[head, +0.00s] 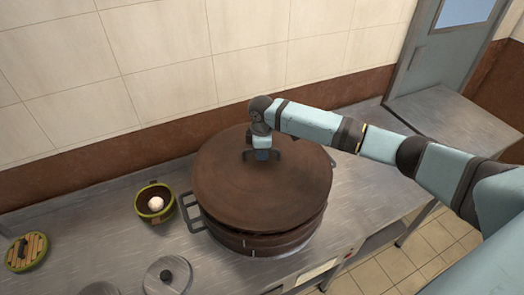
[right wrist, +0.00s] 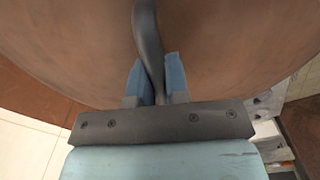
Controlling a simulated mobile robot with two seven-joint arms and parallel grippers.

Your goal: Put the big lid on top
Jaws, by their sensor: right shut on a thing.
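The big lid (head: 228,192) is a wide, round, brown disc over a large brown stockpot (head: 262,243) on the steel counter. It lies over the pot's top, slightly tilted, with a dark gap showing at the right front edge. My right gripper (head: 262,154) reaches down onto the middle of the lid. In the right wrist view my right gripper (right wrist: 155,85) has its blue fingers shut on the lid's dark curved handle (right wrist: 149,45), with the brown lid surface (right wrist: 75,45) around it. My left gripper is in neither view.
A small green pot (head: 155,203) with a white round thing inside stands left of the stockpot. A green-rimmed wooden lid (head: 26,251) lies at far left. A grey lid (head: 168,275) lies in front. The tiled wall stands behind; the counter's right part is clear.

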